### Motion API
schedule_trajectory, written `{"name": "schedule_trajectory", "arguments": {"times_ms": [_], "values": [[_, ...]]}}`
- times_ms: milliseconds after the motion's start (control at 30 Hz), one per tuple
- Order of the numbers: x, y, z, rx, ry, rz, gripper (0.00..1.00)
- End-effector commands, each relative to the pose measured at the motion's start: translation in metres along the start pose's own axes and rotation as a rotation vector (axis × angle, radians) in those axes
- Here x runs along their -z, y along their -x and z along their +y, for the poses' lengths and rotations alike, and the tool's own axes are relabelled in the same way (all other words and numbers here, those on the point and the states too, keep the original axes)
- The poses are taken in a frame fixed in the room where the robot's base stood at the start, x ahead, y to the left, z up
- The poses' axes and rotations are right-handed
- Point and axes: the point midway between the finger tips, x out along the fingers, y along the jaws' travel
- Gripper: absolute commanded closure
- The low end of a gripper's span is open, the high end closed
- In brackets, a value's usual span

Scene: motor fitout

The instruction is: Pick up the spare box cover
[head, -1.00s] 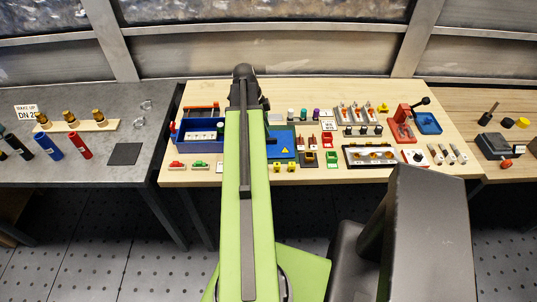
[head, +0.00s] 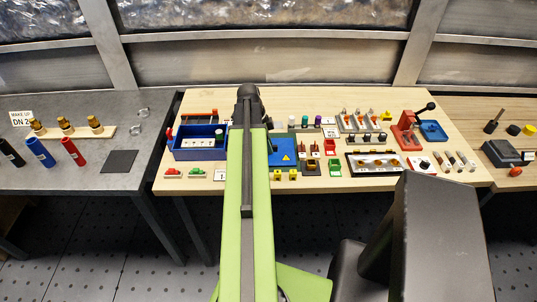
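A flat blue plate with a yellow warning triangle (head: 284,152) lies on the wooden bench, just right of my arm. It looks like a box cover, but I cannot tell for sure that it is the spare one. My arm hides its left part. My gripper (head: 247,92) is at the dark far end of my green arm, over the back of the bench. Its fingers are too small and dark to make out, so I cannot tell whether it is open or holds anything.
A blue open bin (head: 198,143) stands left of my arm. Several small parts crowd the bench right of the plate. A grey table (head: 75,174) adjoins at the left.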

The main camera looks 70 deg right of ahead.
Motion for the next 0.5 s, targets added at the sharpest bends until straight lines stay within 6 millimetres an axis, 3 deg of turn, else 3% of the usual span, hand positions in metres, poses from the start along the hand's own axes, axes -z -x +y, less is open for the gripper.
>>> {"name": "schedule_trajectory", "arguments": {"times_ms": [33, 133, 500], "values": [[0.0000, 0.0000, 0.0000, 0.000, 0.000, 0.000, 0.86], [0.0001, 0.0000, 0.0001, 0.000, 0.000, 0.000, 0.99], [0.0001, -0.0002, 0.0005, -0.002, -0.001, 0.000, 1.00]]}}
